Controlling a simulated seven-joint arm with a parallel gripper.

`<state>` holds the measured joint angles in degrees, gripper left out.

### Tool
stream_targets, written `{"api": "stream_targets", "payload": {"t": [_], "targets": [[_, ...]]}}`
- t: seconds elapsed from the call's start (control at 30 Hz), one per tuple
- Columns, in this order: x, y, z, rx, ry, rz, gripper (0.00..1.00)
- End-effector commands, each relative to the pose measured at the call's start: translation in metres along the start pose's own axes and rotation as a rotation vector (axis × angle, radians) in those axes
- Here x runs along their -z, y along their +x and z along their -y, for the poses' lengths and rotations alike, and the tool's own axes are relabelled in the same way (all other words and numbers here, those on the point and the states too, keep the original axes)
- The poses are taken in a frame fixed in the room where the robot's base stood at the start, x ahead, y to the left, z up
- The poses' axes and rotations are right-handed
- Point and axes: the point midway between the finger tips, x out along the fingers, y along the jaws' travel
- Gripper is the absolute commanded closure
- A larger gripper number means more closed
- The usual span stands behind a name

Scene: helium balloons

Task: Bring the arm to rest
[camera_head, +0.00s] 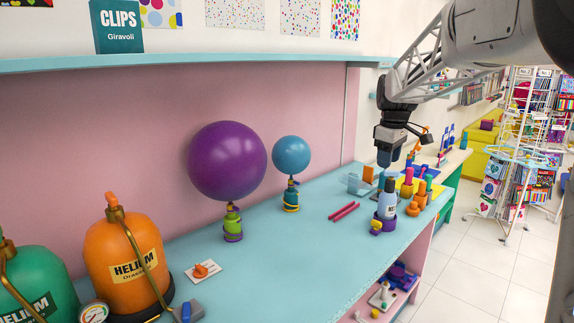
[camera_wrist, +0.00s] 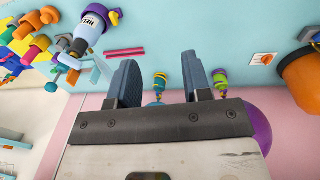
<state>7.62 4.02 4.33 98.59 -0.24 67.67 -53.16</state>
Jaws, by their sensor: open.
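My gripper (camera_head: 387,158) hangs above the right part of the blue counter (camera_head: 300,236), near several small bottles and colored pieces. In the wrist view my gripper (camera_wrist: 162,72) shows two blue-grey fingers spread apart with nothing between them. A large purple balloon (camera_head: 227,161) stands upright on a green and purple base at the middle of the counter. A smaller blue balloon (camera_head: 291,155) stands to its right on a teal and yellow base. Both balloons are apart from my gripper. In the wrist view the purple balloon (camera_wrist: 257,128) is partly hidden behind the gripper body.
An orange helium tank (camera_head: 126,258) and a green one (camera_head: 36,285) stand at the left. A shelf (camera_head: 190,58) runs along the wall above. The counter's front middle is clear.

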Motion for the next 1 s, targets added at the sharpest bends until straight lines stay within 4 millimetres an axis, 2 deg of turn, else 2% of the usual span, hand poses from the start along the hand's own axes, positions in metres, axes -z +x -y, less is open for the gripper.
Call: {"api": "stream_targets", "payload": {"t": [0.03,0.43,0.77,1.0], "targets": [[-0.006,-0.003,0.014,-0.003,0.02,-0.003,0.55],[-0.056,-0.008,0.109,-0.025,0.206,-0.027,0.55],[-0.102,0.0,0.187,-0.038,0.36,-0.05,0.55],[-0.138,0.014,0.242,-0.044,0.471,-0.069,0.55]]}}
